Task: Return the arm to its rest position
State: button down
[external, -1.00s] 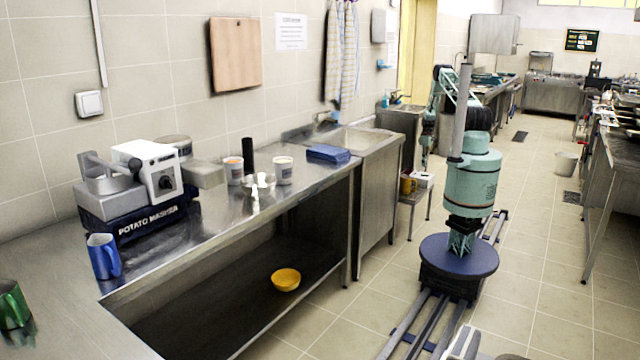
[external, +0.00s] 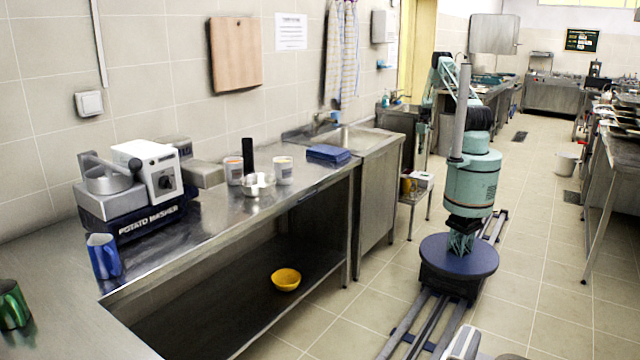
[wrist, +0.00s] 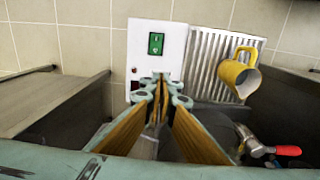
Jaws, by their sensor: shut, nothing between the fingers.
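My gripper (wrist: 160,84) shows in the wrist view with its fingertips together and nothing between them. In the external view my arm (external: 440,72) is folded high beside its column, past the far end of the counter. The gripper itself is too small or hidden to make out there. The wrist camera looks down past the fingers at a white box with a green switch (wrist: 156,44), a ribbed metal tray (wrist: 208,62) and a yellow mug (wrist: 240,76). The fingers appear above these things and hold none of them.
A low stand (external: 416,196) with the yellow mug stands near the arm. A red-handled tap (wrist: 270,150) shows in the wrist view.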

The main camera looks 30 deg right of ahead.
jog(key=a+r, duration=0.4)
jog(key=r, duration=0.6)
jog(key=s+a+r+m+t, duration=0.1)
jog(key=a+r, duration=0.4)
jog(key=r, duration=0.4)
jog(key=a+r, duration=0.4)
jog(key=r, duration=0.6)
jog(key=s+a+r+m+t, duration=0.1)
jog(key=s+a+r, duration=0.55)
jog(key=r, duration=0.25)
jog(key=s+a+r, duration=0.5)
jog(key=a+r, duration=0.2)
jog(key=r, duration=0.3)
jog(key=s+a+r+m, duration=0.1)
jog(key=s+a+r, duration=0.4)
jog(key=s, duration=0.3)
jog(key=s+a+r, duration=0.6)
jog(key=s, duration=0.3)
jog(key=s+a+t, duration=0.1)
jog(key=s+a, duration=0.2)
jog(key=s, duration=0.7)
jog(key=s+a+m, duration=0.1)
jog(key=s+a, duration=0.2)
jog(key=s, duration=0.8)
jog(key=shift+s+r+t, duration=0.2)
jog(key=shift+s+t, duration=0.1)
jog(key=shift+t, duration=0.1)
